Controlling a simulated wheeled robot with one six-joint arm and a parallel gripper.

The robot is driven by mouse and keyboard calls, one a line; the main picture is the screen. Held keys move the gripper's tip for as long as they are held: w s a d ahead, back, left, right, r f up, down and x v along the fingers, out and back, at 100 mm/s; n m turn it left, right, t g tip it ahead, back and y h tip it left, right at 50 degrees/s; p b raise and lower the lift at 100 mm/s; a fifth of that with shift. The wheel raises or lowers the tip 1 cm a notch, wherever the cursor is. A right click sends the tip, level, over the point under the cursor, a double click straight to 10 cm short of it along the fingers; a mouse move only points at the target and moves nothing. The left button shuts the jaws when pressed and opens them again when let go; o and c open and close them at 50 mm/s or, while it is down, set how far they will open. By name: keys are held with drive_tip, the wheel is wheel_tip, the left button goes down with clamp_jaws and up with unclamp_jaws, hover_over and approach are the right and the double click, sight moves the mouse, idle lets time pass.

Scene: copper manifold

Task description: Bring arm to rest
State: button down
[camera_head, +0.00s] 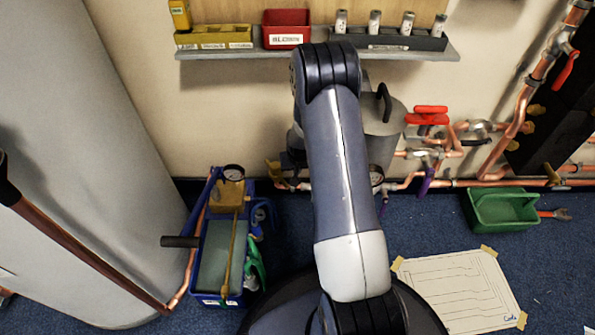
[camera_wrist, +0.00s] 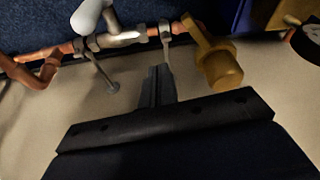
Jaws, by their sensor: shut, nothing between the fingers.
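My arm reaches up the middle of the head view and bends over in front of the shelf, and its end is hidden there. In the wrist view my gripper (camera_wrist: 160,72) is shut, with its fingers together and nothing between them. The fingertips point toward a copper pipe (camera_wrist: 55,52) fixed along the wall. A yellow brass fitting (camera_wrist: 218,65) lies just right of the fingertips, and a pipe clip (camera_wrist: 165,40) stands just beyond them. I cannot tell whether the fingers touch the clip.
A shelf (camera_head: 210,54) with bins runs along the wall. Red-handled valves (camera_head: 428,115) and copper pipes are right of my arm. A blue tool tub (camera_head: 222,262) stands left, beside a large grey cylinder (camera_head: 90,170). A green bin (camera_head: 500,210) and taped paper (camera_head: 460,290) lie right.

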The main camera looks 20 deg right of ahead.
drive_tip(key=a+r+p, duration=0.2)
drive_tip(key=a+r, duration=0.1)
drive_tip(key=r, duration=0.5)
drive_tip(key=shift+s+r+p, duration=0.15)
drive_tip(key=shift+s+p, duration=0.1)
drive_tip(key=shift+p, duration=0.15)
